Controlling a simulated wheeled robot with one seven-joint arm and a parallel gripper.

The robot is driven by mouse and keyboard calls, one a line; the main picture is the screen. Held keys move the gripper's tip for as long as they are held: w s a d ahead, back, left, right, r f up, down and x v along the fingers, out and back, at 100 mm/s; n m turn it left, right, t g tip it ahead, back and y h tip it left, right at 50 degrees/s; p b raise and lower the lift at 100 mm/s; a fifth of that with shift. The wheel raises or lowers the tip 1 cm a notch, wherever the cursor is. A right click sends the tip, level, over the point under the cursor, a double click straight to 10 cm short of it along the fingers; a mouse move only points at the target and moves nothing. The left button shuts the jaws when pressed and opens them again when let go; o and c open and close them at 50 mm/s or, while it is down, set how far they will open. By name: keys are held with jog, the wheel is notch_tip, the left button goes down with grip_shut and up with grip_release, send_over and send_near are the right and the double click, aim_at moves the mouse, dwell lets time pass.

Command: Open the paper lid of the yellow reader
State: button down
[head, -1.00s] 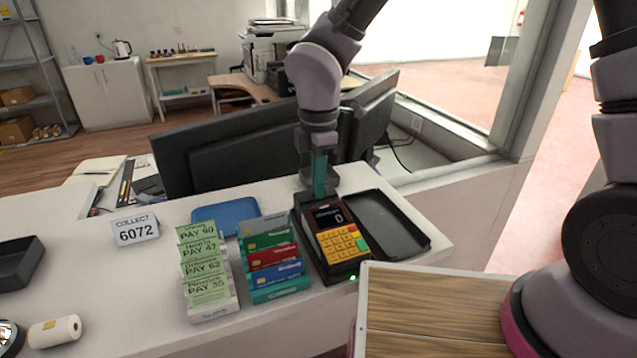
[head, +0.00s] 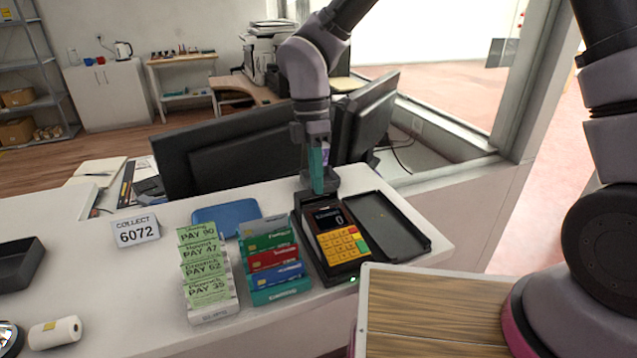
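The yellow reader (head: 340,244) stands in a dark cradle on the counter, with yellow keys, some red and green keys, and a small dark screen reading 0. Its brown-black upper part (head: 322,214) lies above the keys; I cannot make out a separate paper lid or whether one is raised. My gripper (head: 319,188) points down at the reader's far end, its teal fingers close to the dark block there. I cannot tell whether the fingers touch it or how far apart they are. The fingertips partly hide that far end.
A black open tray (head: 385,224) lies right beside the reader. To the left are a rack of coloured cards (head: 273,262), a rack of green PAY slips (head: 207,272), a blue tray (head: 224,217) and a COLLECT 6072 sign (head: 137,231). Monitors (head: 235,147) stand close behind.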

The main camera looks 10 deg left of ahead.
jog(key=shift+w+a+r+g+h, duration=0.1)
jog(key=shift+w+a+g+h, duration=0.15)
jog(key=shift+w+g+h, duration=0.25)
jog(key=shift+w+a+r+g+h, duration=0.1)
jog(key=shift+w+a+g+h, duration=0.15)
jog(key=shift+g, duration=0.45)
jog(key=shift+w+a+g+h, duration=0.45)
jog(key=shift+w+g+h, duration=0.25)
jog(key=shift+g, duration=0.5)
jog(key=shift+w+a+f+g+h, duration=0.15)
jog(key=shift+w+a+g+h, duration=0.25)
jog(key=shift+g, duration=0.45)
jog(key=shift+w+a+f+g+h, duration=0.2)
jog(key=shift+w+g+h, duration=0.35)
jog(key=shift+g, duration=0.25)
jog(key=shift+w+a+f+g+h, duration=0.2)
jog(key=shift+w+g+h, duration=0.3)
jog(key=shift+g, duration=0.35)
jog(key=c, duration=1)
grip_release()
jog(key=shift+r, duration=0.1)
jog(key=shift+c, duration=0.2)
jog(key=shift+r, duration=0.1)
